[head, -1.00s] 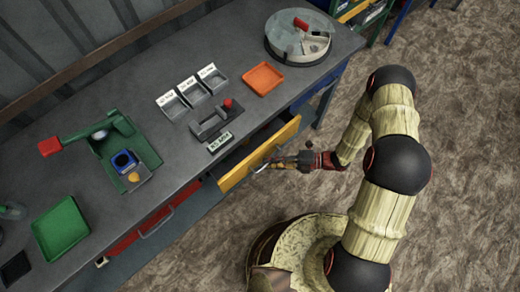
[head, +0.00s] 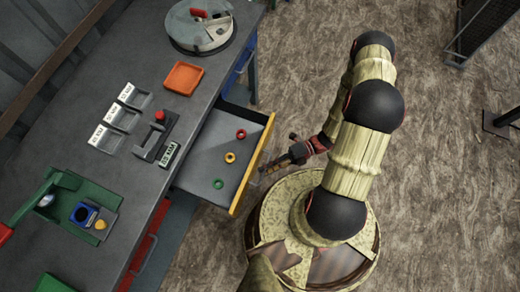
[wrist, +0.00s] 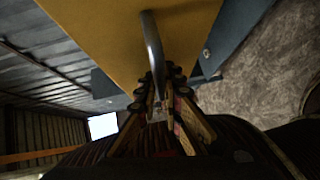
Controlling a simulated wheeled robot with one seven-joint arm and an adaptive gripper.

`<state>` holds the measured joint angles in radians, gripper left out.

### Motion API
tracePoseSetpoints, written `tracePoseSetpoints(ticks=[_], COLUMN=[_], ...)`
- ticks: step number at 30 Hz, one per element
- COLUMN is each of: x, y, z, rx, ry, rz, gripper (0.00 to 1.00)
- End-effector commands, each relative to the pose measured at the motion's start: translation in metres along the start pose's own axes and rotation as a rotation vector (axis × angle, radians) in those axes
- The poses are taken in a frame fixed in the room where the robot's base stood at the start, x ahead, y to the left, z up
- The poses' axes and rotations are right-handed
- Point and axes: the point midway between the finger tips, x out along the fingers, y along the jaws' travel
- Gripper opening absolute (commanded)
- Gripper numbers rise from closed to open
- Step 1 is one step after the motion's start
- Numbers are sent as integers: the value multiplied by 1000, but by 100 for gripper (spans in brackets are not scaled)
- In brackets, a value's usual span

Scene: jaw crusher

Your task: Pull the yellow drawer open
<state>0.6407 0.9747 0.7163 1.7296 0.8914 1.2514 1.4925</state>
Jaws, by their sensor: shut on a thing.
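The yellow drawer (head: 255,165) is pulled well out from under the grey workbench in the head view. Its grey inside shows, with a red ring (head: 241,134), a yellow ring (head: 230,157) and a green ring (head: 218,184) lying apart on its floor. My gripper (head: 270,165) is at the outer side of the drawer's front. In the wrist view the yellow front (wrist: 110,35) fills the top, and its metal bar handle (wrist: 152,45) runs down between the fingers of my gripper (wrist: 160,95), which is shut on it.
The workbench (head: 120,195) carries an orange tray (head: 183,78), a round divided container (head: 203,25), several small labelled trays and a green device. A red drawer (head: 140,262) sits below the bench to the left. Open floor lies to the right.

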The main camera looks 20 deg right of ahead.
Motion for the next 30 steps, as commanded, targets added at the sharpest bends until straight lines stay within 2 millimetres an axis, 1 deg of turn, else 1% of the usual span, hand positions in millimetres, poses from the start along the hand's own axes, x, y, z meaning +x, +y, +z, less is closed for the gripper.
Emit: tracePoseSetpoints(ticks=[10, 11, 20, 30], x=[-1, -1, -1, -3], y=[-1, -1, 0, 0], z=[0, 0, 0, 0], rx=[1, 1, 0, -1], ry=[0, 0, 0, -1], rz=[-1, -1, -1, -1], gripper=[0, 9, 26, 27])
